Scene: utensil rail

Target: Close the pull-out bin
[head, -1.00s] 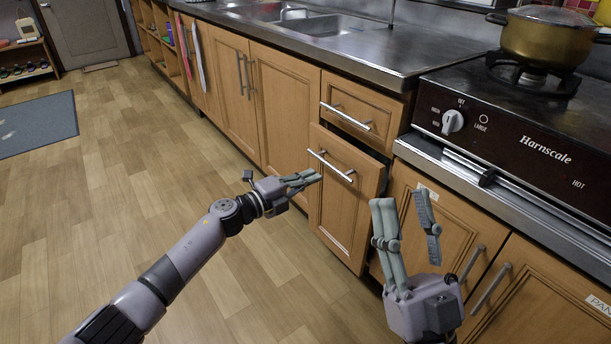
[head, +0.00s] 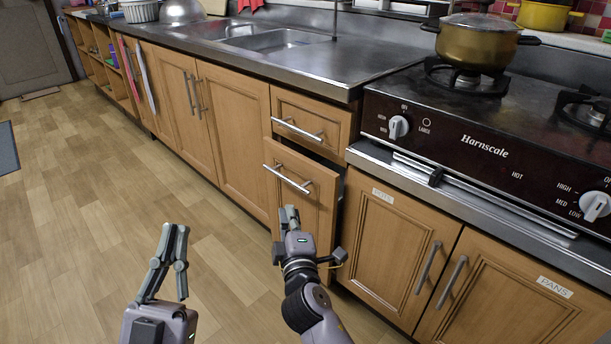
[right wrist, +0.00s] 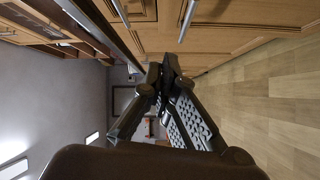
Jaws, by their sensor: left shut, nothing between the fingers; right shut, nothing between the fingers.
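The pull-out bin (head: 312,199) is a tall wooden front with a horizontal bar handle (head: 288,179), under a small drawer left of the stove. It stands a little out from the cabinet, with a dark gap along its top and right side. My right gripper (head: 289,212) is shut and empty, in front of the bin's face below the handle; I cannot tell whether it touches. Its closed fingers also show in the right wrist view (right wrist: 166,72). My left gripper (head: 178,240) is shut and empty, over the floor left of the bin.
The small drawer (head: 310,121) above is shut. A stove (head: 470,150) with a pot (head: 478,42) stands to the right, above a cabinet marked PANS (head: 510,285). Closed cabinet doors (head: 232,125) run left. The wooden floor (head: 120,180) at left is clear.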

